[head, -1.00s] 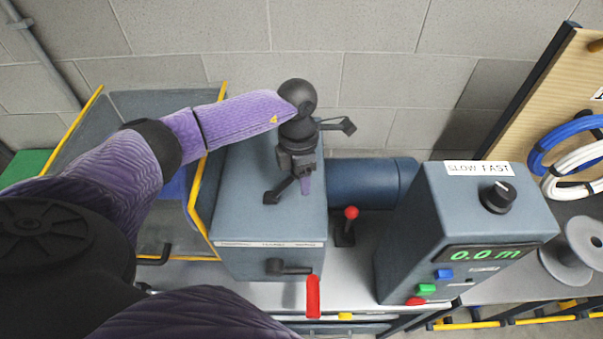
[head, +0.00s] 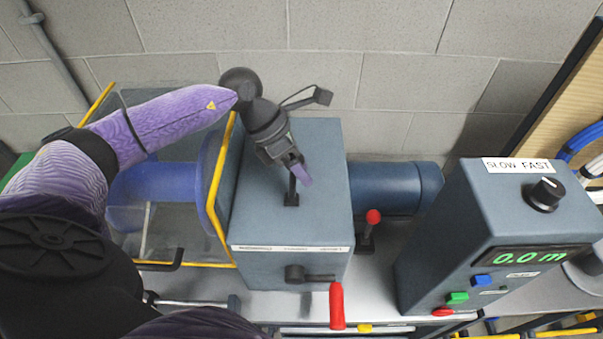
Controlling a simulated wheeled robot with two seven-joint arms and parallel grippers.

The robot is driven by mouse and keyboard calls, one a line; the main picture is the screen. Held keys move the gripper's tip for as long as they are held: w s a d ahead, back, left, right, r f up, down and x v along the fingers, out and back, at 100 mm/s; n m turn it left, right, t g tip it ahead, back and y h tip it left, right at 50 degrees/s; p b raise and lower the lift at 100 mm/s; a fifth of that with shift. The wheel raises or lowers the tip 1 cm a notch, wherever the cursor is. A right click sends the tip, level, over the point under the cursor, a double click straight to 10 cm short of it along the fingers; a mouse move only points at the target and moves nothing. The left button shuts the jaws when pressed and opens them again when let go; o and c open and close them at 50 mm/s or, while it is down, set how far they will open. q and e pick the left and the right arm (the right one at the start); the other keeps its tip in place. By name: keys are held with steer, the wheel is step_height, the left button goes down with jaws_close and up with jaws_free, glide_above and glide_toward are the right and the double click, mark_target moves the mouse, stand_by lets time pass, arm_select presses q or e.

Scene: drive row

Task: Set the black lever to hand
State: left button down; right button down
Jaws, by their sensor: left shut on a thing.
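The black lever (head: 292,190) stands on top of the grey-blue gearbox (head: 322,190), near the middle of its width. It is roughly upright. My left gripper (head: 297,170) comes down from the upper left and is shut on the lever's upper end, which its fingers partly hide. A white label strip (head: 292,248) along the box's front top edge carries several small words, too blurred to read. My right gripper is not in view.
A crank with a red handle (head: 337,306) sticks out from the box's front. A small red-knobbed lever (head: 369,232) stands to its right, before the blue motor (head: 398,188). A control box (head: 500,235) reads 0.0 m. A yellow-edged guard (head: 216,190) surrounds a blue drum (head: 160,192) at left.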

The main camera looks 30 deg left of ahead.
arm_select(q)
steer(key=shift+s+a+b, duration=0.15)
steer(key=shift+a+b, duration=0.15)
steer(key=shift+r, duration=0.1)
steer(key=shift+c, duration=0.7)
jaws_free()
steer(key=b+v, duration=0.1)
steer(key=v, duration=0.8)
steer(key=shift+s+a+r, duration=0.2)
steer(key=shift+a, duration=0.25)
